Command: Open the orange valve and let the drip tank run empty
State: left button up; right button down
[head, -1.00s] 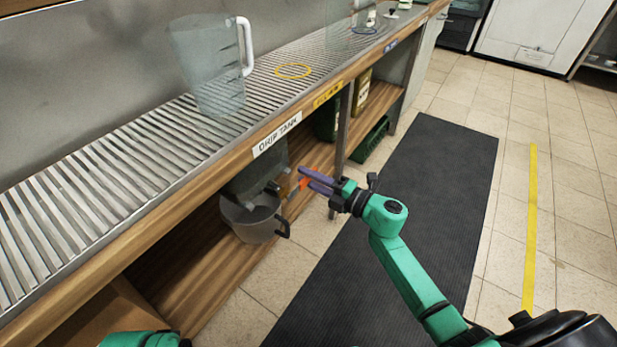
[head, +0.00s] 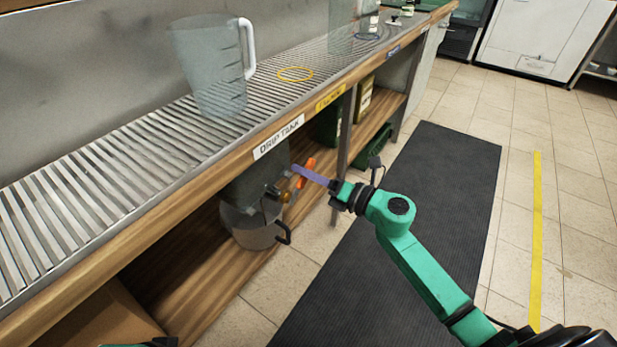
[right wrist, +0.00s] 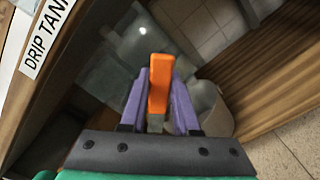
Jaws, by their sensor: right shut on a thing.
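The orange valve handle (head: 309,165) is on the front of the drip tank (head: 245,188), under the counter; it also shows in the right wrist view (right wrist: 160,82). My right gripper (head: 301,172) is shut on the handle, with a purple finger on each side of it in the right wrist view. A brass-coloured fitting (head: 286,197) shows below the fingers. A grey pot (head: 255,236) with a dark handle stands on the lower shelf, beneath the tank's outlet. The liquid level in the tank and any flow cannot be made out. My left gripper is out of view.
A clear jug (head: 210,75) stands on the slatted counter (head: 110,165) above, near a yellow ring (head: 295,74). A table leg (head: 343,150) stands right of the valve. Green crates (head: 372,146) lie beyond it. The dark floor mat (head: 420,190) is clear.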

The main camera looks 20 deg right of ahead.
aim_at(298, 186)
jog(key=n, duration=0.2)
jog(key=s+a+r+n+b, duration=0.1)
jog(key=n, duration=0.1)
jog(key=s+a+n+b, duration=0.1)
jog(key=n, duration=0.1)
jog(key=shift+s+a+r, duration=0.1)
jog(key=shift+a+r, duration=0.15)
jog(key=shift+r, duration=0.1)
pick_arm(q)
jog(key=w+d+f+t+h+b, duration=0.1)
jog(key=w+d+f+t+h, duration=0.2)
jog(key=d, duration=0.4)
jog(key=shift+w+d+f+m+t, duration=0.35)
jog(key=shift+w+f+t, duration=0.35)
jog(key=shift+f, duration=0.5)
pick_arm(e)
jog(key=shift+s+a+r+n, duration=0.15)
jog(key=shift+s+a+n, duration=0.25)
jog(key=shift+n, duration=0.55)
jog(key=shift+s+a+r+n, duration=0.1)
jog(key=shift+s+a+n, duration=0.25)
jog(key=shift+n, duration=0.6)
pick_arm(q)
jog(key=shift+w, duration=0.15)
pick_arm(e)
jog(key=shift+w+a, duration=0.1)
jog(key=c, duration=0.6)
grip_release()
jog(key=shift+c, duration=0.2)
